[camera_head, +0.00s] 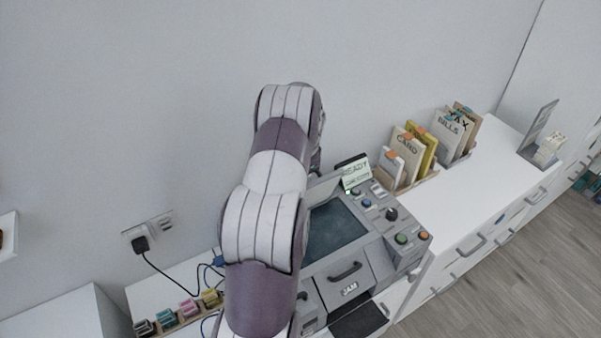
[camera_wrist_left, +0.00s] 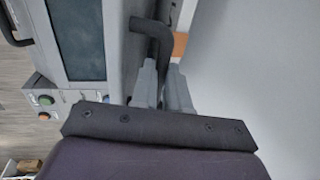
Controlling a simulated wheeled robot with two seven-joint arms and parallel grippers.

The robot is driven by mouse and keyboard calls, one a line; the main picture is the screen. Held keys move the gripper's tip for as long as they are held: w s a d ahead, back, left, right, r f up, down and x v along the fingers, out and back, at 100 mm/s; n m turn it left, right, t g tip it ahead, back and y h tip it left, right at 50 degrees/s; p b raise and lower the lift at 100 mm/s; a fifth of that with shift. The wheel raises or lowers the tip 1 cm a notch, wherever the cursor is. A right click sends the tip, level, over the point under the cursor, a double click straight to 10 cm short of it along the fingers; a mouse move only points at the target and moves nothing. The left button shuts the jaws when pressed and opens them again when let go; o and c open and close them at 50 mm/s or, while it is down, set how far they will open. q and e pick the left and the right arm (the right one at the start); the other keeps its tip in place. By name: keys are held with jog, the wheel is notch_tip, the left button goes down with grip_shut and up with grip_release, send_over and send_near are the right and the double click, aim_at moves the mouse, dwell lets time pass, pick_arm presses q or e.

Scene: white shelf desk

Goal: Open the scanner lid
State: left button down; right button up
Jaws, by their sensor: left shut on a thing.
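The grey scanner (camera_head: 370,225) stands on the white desk, with a dark glass panel (camera_head: 335,232) on top. The panel also shows in the left wrist view (camera_wrist_left: 78,40). My left arm covers the scanner's left side in the head view and hides my left gripper there. In the left wrist view my left gripper (camera_wrist_left: 162,82) is shut on a dark bent handle (camera_wrist_left: 153,28) beside the glass panel. The fingers hide part of the handle. I cannot tell how far the lid is raised. My right gripper is not in view.
A READY display (camera_head: 354,172) and buttons sit on the scanner. A front drawer handle (camera_head: 345,271) is above a JAM label. File holders (camera_head: 408,160) stand to the right. Coloured clips (camera_head: 188,308) and a plugged cable (camera_head: 141,243) are at left. The wall is close behind.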

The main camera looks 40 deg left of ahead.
pick_arm(q)
jog(key=shift+s+d+f, duration=0.15)
jog(key=shift+s+f, duration=0.15)
jog(key=shift+f, duration=0.2)
jog(key=c, duration=1.1)
grip_release()
jog(key=shift+w+a, duration=0.35)
jog(key=shift+d+r, duration=0.1)
jog(key=shift+r, duration=0.15)
jog(key=b+v, duration=0.2)
jog(key=v, duration=1)
jog(key=shift+w, duration=0.1)
